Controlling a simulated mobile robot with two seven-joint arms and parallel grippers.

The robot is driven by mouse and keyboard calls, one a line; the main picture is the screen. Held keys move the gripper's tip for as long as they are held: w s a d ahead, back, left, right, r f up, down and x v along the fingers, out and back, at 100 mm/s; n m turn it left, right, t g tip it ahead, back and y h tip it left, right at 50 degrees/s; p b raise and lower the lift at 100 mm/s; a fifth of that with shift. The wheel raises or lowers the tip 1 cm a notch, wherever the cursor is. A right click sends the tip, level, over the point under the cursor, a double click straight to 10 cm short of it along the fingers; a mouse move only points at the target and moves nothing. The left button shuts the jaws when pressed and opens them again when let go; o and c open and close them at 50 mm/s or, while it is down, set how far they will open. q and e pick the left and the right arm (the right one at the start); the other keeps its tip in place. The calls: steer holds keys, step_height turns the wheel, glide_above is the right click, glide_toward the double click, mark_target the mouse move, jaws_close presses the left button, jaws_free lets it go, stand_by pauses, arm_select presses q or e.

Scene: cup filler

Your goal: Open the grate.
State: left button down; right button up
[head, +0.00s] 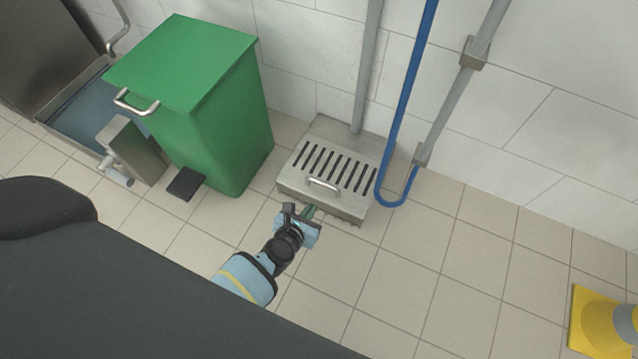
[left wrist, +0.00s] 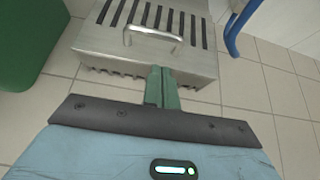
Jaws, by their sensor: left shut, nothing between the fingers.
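The grate (head: 331,160) is a slotted metal cover on a low metal box on the floor against the wall. It lies flat and looks closed. Its curved handle (head: 322,185) is near the front edge. In the left wrist view the grate (left wrist: 206,62) fills the top middle, with the handle (left wrist: 153,34) above the fingertips. My left gripper (head: 311,211) is just in front of the box's front edge, below the handle in the picture. Its green fingers (left wrist: 162,88) are shut together and empty, apart from the handle. My right gripper is not in view.
A green bin (head: 206,95) with a metal handle and black pedal (head: 186,184) stands left of the grate. A blue hose (head: 409,95) and grey pipes (head: 367,65) run down the wall at right. A yellow object (head: 597,325) is at far right. Tiled floor in front is clear.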

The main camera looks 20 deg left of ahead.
mark_target(322, 199)
arm_select(q)
steer(key=shift+b+x, duration=3.25)
steer(key=shift+x, duration=1.55)
steer(key=shift+a, duration=0.1)
